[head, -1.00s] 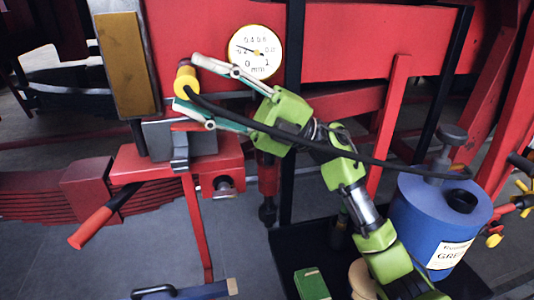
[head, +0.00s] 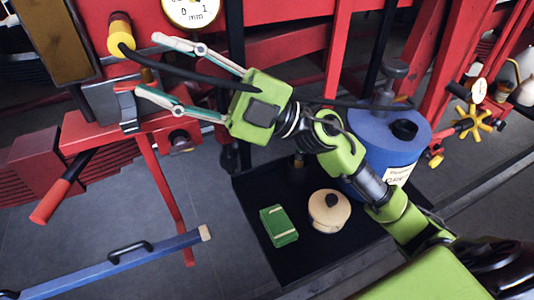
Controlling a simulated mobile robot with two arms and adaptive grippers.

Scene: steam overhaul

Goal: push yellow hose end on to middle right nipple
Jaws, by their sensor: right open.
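How far the hose end is seated is hidden. My left gripper is out of view.
A round gauge (head: 192,10) is just above the fingers. A grey metal block (head: 100,103) and a red-handled lever (head: 50,200) are lower left. A blue grease drum (head: 385,140) stands right, beside a black tray (head: 262,250) with a green box (head: 279,226) and a round tan container (head: 329,211).

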